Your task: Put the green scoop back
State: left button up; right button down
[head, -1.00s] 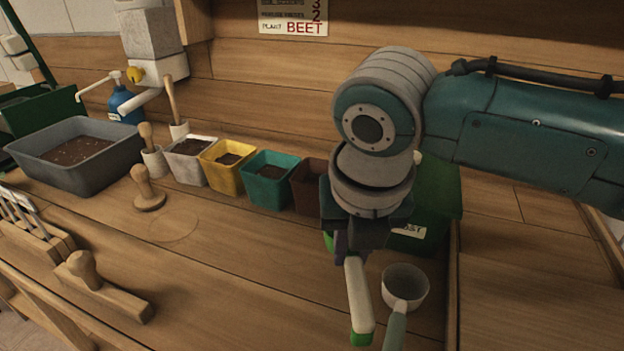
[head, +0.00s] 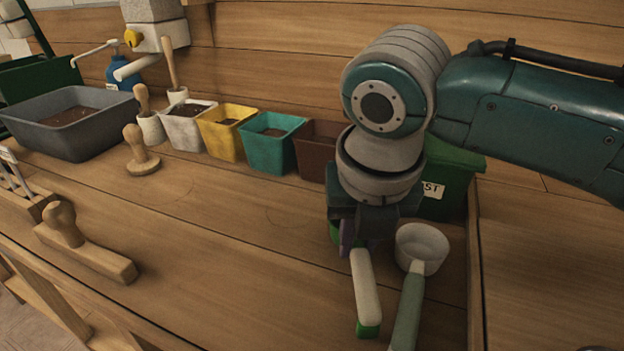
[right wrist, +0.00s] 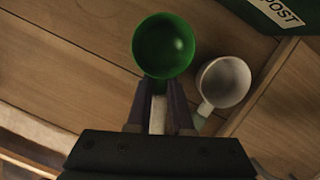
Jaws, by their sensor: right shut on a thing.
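The green scoop has a green bowl (right wrist: 163,45) and a pale handle with a green end (head: 366,290). My right gripper (head: 355,240) is shut on the handle close to the bowl; its two fingers also show in the right wrist view (right wrist: 158,105). In the head view the gripper hides most of the bowl. The scoop is at the right part of the bench, left of a white scoop; I cannot tell how high above the wood it is. My left gripper is not in view.
The white scoop (head: 422,245) with a grey-green handle lies close on the right. A green compost bin (head: 455,180) stands behind. Several coloured pots, including a teal one (head: 270,150), line the back. The bench middle (head: 220,240) is clear.

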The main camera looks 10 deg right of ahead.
aim_at(362, 257)
jog(key=shift+f+b, duration=0.35)
jog(key=shift+f, duration=0.2)
jog(key=c, duration=0.7)
grip_release()
jog(key=shift+c, duration=0.2)
jog(key=p+v, duration=0.2)
jog(key=v, duration=0.8)
jog(key=shift+w+p, duration=0.1)
jog(key=shift+p, duration=0.25)
